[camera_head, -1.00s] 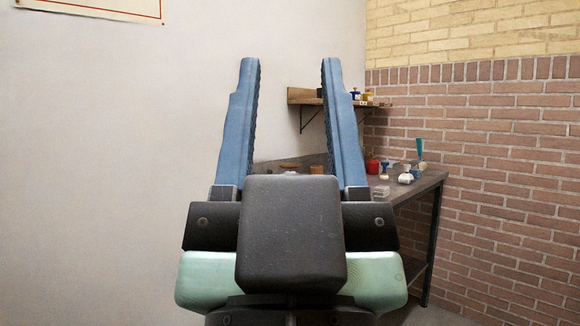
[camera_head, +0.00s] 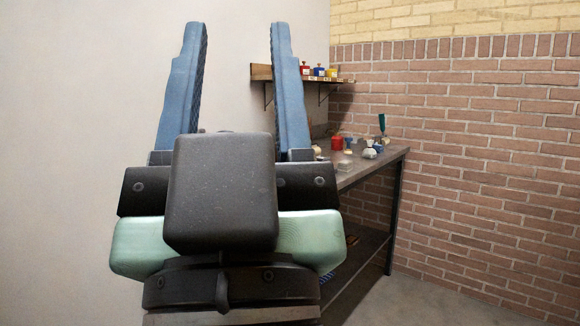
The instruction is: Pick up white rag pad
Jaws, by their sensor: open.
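My gripper (camera_head: 236,60) fills the left and centre of the head view. I cannot make out a white rag pad for certain. Several small things stand on the workbench (camera_head: 374,172) at the right, among them a whitish item (camera_head: 369,153) near the bench's right end. They are too small to identify surely. My gripper hides the left part of the bench.
A red container (camera_head: 337,143) and a thing with an upright teal part (camera_head: 382,124) stand on the bench. A wall shelf (camera_head: 262,73) above holds several small coloured pots (camera_head: 319,72). A brick wall (camera_head: 480,160) closes the right side. Floor (camera_head: 430,295) is clear at the lower right.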

